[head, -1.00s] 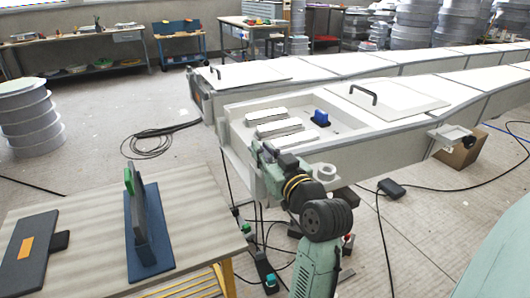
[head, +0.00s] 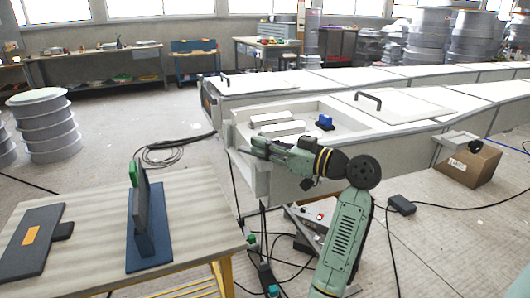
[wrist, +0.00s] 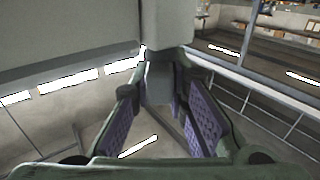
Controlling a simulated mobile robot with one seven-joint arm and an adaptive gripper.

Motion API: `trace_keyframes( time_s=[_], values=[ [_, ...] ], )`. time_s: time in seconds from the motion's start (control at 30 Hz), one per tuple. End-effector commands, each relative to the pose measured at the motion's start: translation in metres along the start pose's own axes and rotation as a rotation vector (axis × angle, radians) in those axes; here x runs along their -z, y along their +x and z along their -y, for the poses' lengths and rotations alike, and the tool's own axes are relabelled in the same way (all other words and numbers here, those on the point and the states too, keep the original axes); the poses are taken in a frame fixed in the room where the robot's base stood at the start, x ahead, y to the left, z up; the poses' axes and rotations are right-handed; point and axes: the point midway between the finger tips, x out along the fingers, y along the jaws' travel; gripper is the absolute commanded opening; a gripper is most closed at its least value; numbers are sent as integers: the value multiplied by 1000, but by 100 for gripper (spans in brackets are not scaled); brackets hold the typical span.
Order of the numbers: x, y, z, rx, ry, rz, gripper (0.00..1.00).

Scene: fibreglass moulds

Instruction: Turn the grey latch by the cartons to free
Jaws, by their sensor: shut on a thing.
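My gripper (head: 259,148) is at the near left end of the long pale mould (head: 385,150), its jaws close to the mould's corner. In the wrist view its two purple-padded fingers (wrist: 160,112) close around a grey upright piece (wrist: 159,78). I cannot tell from this view whether that piece is the latch. A brown carton (head: 470,165) stands on the floor by the mould's right side, with a grey bracket-like fitting (head: 456,139) on the mould above it. My fingers hide the gripped piece in the head view.
The table (head: 95,205) at front left carries a blue stand (head: 150,240) and a dark plate (head: 32,240). Cables and a black box (head: 401,204) lie on the floor. A blue object (head: 325,122) and white bars (head: 285,129) sit in the mould's recess.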

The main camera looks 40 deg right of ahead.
Motion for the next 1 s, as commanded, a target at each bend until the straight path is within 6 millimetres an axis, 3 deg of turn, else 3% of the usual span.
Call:
trace_keyframes(
  time_s=[0.3,0.87,0.9,1.0],
  values=[
    [0,0,0,136,0,1,0],
    [0,0,0,165,-1,3,0],
    [0,0,0,165,0,3,15],
    [0,0,0,165,0,3,22]
  ],
)
